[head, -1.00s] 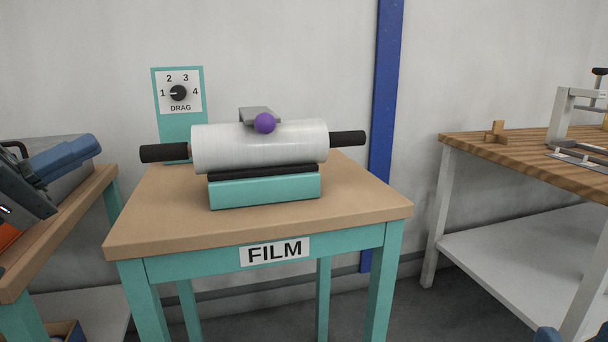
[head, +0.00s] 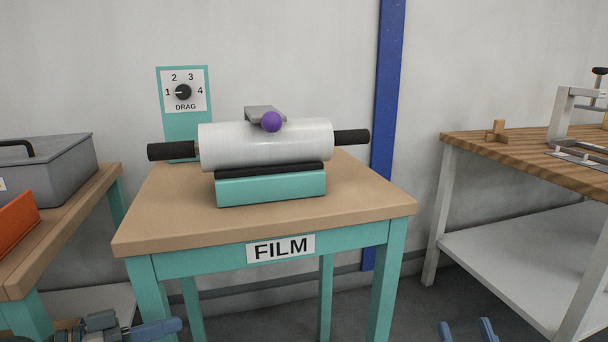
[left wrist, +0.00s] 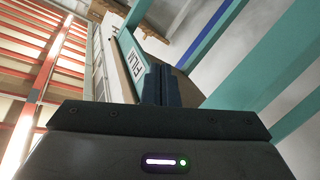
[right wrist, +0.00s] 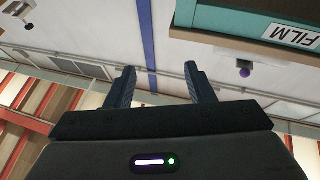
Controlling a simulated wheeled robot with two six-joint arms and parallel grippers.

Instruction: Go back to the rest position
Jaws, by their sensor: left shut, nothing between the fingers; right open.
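The film table (head: 140,236) bears a white film roll (head: 225,148) with black handles on a teal cradle (head: 270,187). A drag dial (head: 183,92) stands behind it. A side table (head: 85,212) with a grey toolbox (head: 62,170) is left; a wooden workbench (head: 470,150) is right.

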